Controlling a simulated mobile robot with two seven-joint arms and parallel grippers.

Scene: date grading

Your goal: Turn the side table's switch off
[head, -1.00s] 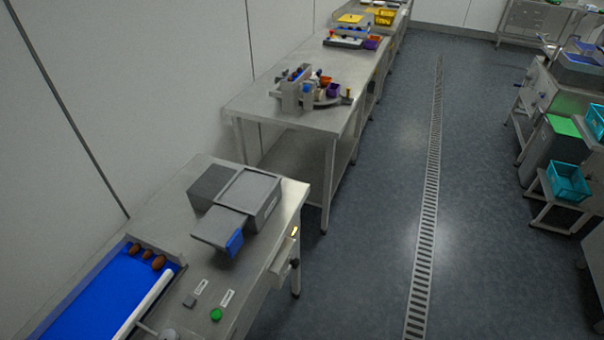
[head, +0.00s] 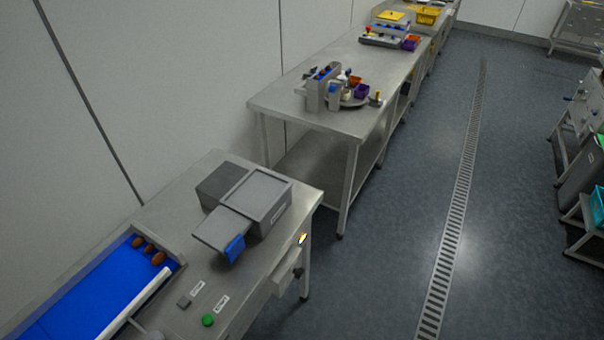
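The near steel table (head: 160,210) fills the lower left. On its right side face is a box with a dark knob (head: 298,272). I cannot tell which of these controls is the side table's switch, or read a knob position. Neither of my grippers is in view.
A grey lidded machine (head: 262,195) and a blue belt (head: 85,290) with several brown dates are on the near table. A second steel table (head: 270,100) with a small rack and cups stands behind. Open floor with a drain grate (head: 455,215) runs along the right.

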